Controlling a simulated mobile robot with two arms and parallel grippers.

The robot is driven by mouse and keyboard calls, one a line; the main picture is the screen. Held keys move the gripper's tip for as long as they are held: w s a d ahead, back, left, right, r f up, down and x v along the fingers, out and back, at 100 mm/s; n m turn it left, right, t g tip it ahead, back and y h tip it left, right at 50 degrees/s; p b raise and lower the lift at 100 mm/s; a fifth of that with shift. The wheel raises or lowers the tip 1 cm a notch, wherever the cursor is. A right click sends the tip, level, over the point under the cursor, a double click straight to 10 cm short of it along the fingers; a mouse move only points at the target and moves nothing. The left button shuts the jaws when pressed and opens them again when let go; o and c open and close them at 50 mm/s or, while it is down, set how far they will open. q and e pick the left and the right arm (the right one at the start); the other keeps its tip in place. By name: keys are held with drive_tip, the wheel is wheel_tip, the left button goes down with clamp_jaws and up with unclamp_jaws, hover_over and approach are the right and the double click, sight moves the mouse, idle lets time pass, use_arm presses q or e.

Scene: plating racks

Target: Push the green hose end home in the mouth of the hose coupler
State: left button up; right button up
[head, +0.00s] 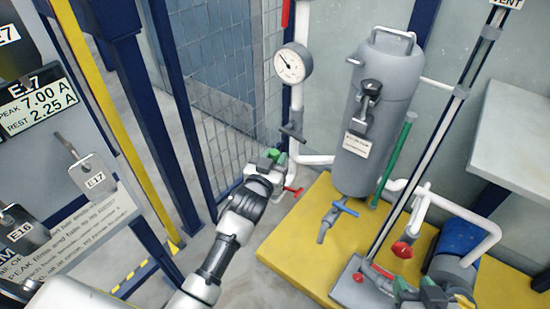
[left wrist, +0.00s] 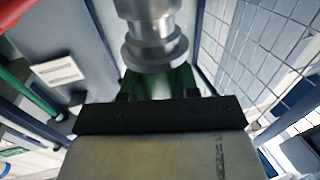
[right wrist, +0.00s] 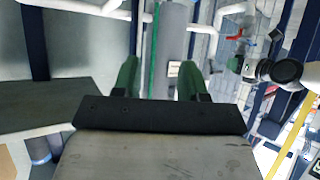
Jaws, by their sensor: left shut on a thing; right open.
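My left gripper (head: 270,160) is at the white pipe beside the mesh fence, its green fingers shut on a stepped grey metal fitting (left wrist: 150,45). I cannot tell whether that fitting is the hose coupler or the hose end. The fitting covers the fingertips in the left wrist view, and no mouth or seam is clear. A green tube (head: 394,160) stands upright beside the grey tank; I cannot tell whether it belongs to the hose. My right gripper (head: 446,294) is at the lower right of the head view, also with green fingers. It is open and empty in the right wrist view (right wrist: 157,80).
A grey tank (head: 378,120) stands on the yellow platform (head: 300,240). A gauge (head: 292,63), a red lever (head: 293,190) and a blue-handled valve (head: 341,207) are near the left gripper. A blue motor (head: 461,240) is near the right one. Racks with keys stand at left.

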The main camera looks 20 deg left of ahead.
drive_tip(key=shift+s, duration=0.1)
drive_tip(key=shift+s+d+f+g, duration=0.25)
drive_tip(key=shift+s+f+g, duration=0.25)
drive_tip(key=shift+f+g, duration=0.1)
use_arm(q)
drive_tip(key=shift+p, duration=0.3)
use_arm(e)
drive_tip(key=shift+r, duration=0.1)
drive_tip(key=shift+s+d+f+g+h, duration=0.3)
drive_tip(key=shift+s+f+g, duration=0.4)
drive_tip(key=shift+s+g, duration=0.15)
drive_tip(key=shift+r, duration=0.15)
idle(0.4)
use_arm(q)
drive_tip(key=shift+p, duration=0.3)
use_arm(e)
drive_tip(key=shift+d, duration=0.1)
drive_tip(key=shift+s+d+f+g, duration=0.2)
drive_tip(key=shift+s+f+g, duration=0.35)
drive_tip(key=shift+s, duration=0.25)
